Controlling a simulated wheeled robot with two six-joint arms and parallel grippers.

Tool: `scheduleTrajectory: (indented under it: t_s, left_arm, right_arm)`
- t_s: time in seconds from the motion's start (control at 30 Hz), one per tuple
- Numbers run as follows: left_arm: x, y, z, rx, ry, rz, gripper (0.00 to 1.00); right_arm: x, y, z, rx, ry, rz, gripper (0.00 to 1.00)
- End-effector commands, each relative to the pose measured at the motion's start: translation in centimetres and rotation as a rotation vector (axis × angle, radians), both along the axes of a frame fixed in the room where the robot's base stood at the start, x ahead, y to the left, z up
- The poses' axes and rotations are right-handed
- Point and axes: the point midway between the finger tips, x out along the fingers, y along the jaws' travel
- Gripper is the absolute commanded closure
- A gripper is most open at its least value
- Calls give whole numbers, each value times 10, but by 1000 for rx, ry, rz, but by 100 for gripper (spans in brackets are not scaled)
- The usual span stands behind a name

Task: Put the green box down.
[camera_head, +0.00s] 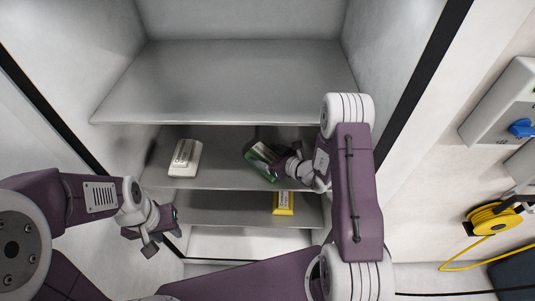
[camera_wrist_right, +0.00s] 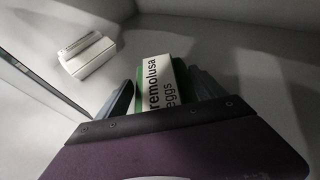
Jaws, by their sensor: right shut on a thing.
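The green box (camera_head: 258,152) is an egg box with a white label, held at the middle shelf of the cabinet. My right gripper (camera_head: 277,164) is shut on it. In the right wrist view the green box (camera_wrist_right: 165,85) sits between the two fingers of my right gripper (camera_wrist_right: 163,95), with its label reading "remolusa eggs". I cannot tell whether its underside touches the shelf. My left gripper (camera_head: 158,232) is empty, in front of the cabinet at the lower left; its fingers are too small to judge.
A white box (camera_head: 184,157) lies on the middle shelf (camera_head: 222,176) to the left, also in the right wrist view (camera_wrist_right: 87,54). A yellow box (camera_head: 284,204) stands on the shelf below. The upper shelf (camera_head: 225,85) is empty. A yellow cable reel (camera_head: 494,220) hangs at the right.

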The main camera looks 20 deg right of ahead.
Motion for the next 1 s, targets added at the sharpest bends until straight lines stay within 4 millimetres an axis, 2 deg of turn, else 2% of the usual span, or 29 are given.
scheduleTrajectory:
  t_s: [0.03,0.07,0.1,0.13,0.47,0.9,1.0]
  left_arm:
    - [0,0,-3,0,0,0,64]
    - [0,0,-3,0,0,0,64]
    - [0,0,-2,0,0,0,64]
    - [0,0,-2,0,0,0,64]
    - [0,0,-1,0,0,0,64]
    - [0,0,-13,0,0,0,64]
    - [0,0,-7,0,0,0,64]
  right_arm:
    - [1,0,-2,0,-4,1,90]
    - [0,0,-2,0,-2,0,18]
    - [1,0,-1,0,-2,0,7]
    - [1,0,-1,0,-2,0,0]
    - [-3,-3,4,0,-5,-1,0]
    - [-80,-46,39,0,-7,-5,0]
    - [-90,-52,46,0,-5,-3,0]
